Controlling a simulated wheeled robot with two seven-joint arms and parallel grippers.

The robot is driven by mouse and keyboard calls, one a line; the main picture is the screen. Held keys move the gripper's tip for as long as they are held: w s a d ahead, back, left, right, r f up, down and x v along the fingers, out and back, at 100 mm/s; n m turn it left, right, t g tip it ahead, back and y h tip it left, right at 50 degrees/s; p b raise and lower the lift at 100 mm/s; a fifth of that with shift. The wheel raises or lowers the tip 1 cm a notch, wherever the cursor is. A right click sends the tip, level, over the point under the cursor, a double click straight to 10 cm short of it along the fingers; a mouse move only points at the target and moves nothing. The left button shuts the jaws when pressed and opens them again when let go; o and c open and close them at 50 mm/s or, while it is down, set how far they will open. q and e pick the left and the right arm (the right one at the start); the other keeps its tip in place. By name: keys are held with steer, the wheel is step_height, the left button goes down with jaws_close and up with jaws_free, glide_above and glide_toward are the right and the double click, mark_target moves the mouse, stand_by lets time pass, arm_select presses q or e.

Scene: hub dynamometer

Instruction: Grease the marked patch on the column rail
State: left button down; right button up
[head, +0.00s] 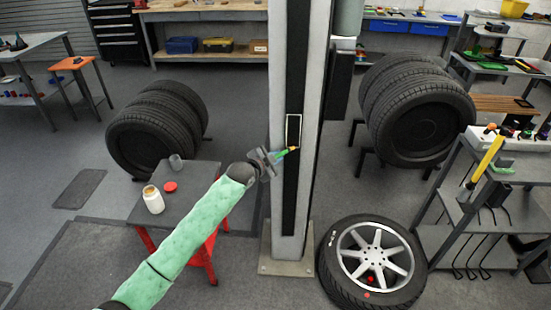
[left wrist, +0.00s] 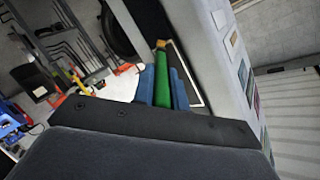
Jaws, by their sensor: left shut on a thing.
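The column rail (head: 290,190) is a dark strip down the face of the pale column. A white outlined rectangle marks the patch (head: 293,131) on it; part of the outline also shows in the left wrist view (left wrist: 196,88). My left gripper (head: 272,157) is shut on a brush (head: 289,151) with a green handle (left wrist: 163,88) and a yellow-orange tip (left wrist: 160,44). The tip is at the patch's lower end in the head view; I cannot tell whether it touches. An open jar (head: 154,204) with pale contents stands on a small table. My right gripper is out of view.
The small dark-topped table (head: 200,180) with red legs also holds a red lid (head: 170,187) and a grey cup (head: 176,162). A wheel (head: 375,262) lies on the floor right of the column. Tyre racks stand on both sides, and a tool shelf (head: 455,240) is at right.

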arm_select(q)
steer(key=shift+s+r+p, duration=0.1)
steer(key=shift+r+p, duration=1.25)
steer(key=shift+r, duration=0.5)
steer(key=shift+r+p, duration=2.55)
steer(key=shift+r, duration=1.1)
steer(key=shift+r+p, duration=1.4)
steer(key=shift+r, duration=0.4)
steer(key=shift+w+f+b, duration=0.2)
steer(key=shift+f+b, duration=2.95)
steer(key=shift+f, duration=4.15)
steer(key=shift+s+p, duration=1.45)
steer(key=shift+s, duration=1.55)
